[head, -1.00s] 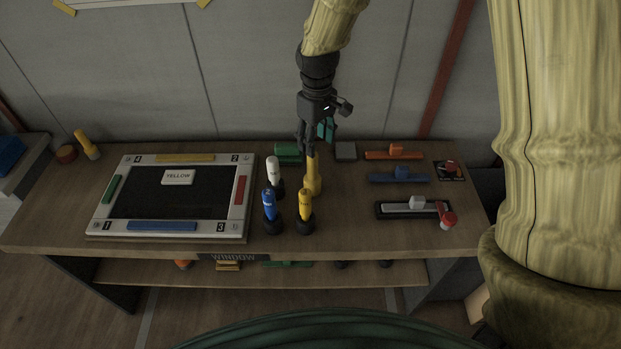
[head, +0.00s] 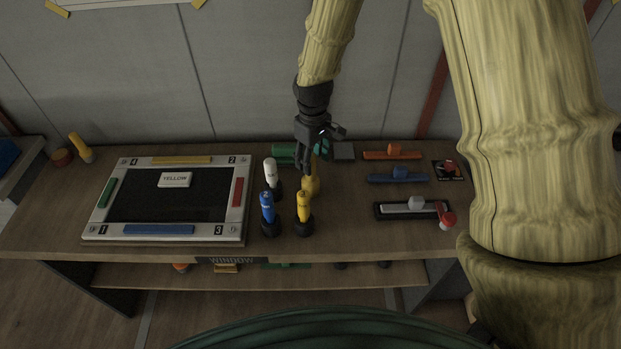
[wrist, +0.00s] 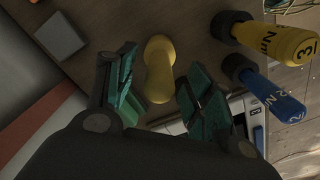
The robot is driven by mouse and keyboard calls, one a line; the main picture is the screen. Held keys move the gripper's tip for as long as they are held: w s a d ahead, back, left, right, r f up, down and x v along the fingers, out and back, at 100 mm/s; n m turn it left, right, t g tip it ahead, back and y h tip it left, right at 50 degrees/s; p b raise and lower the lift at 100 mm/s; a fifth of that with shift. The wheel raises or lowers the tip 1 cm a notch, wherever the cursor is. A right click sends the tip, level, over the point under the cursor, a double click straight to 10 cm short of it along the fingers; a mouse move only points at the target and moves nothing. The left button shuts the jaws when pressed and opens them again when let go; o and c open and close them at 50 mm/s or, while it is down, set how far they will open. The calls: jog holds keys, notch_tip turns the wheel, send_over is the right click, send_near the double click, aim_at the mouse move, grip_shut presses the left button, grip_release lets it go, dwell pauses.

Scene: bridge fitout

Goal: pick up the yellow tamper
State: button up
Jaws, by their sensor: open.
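In the wrist view the tamper (wrist: 159,68) shows as a smooth yellow body with a rounded end, lying between my two fingers. My gripper (head: 306,164) is open, pointing down at the tamper's upper part. In the wrist view its green-padded fingers (wrist: 160,80) are spread on either side of the tamper, with a visible gap on each side. I cannot tell the exact height of the fingertips along it.
A yellow driver (head: 304,207), a blue driver (head: 268,208) and a white one (head: 271,174) stand close by in dark bases. Green blocks (head: 285,150) and a grey block (head: 344,151) lie behind. A framed panel (head: 247,215) is left; sliders (head: 398,177) are right.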

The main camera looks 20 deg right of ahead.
jog(key=shift+w+a+f+p, duration=0.1)
jog(key=shift+w+f+p, duration=0.05)
jog(key=shift+f+p, duration=0.45)
jog(key=shift+w+a+f+p, duration=0.1)
jog(key=shift+f+p, duration=0.25)
jog(key=shift+f, duration=0.35)
jog(key=shift+f+p, duration=0.3)
jog(key=shift+f, duration=0.9)
grip_shut()
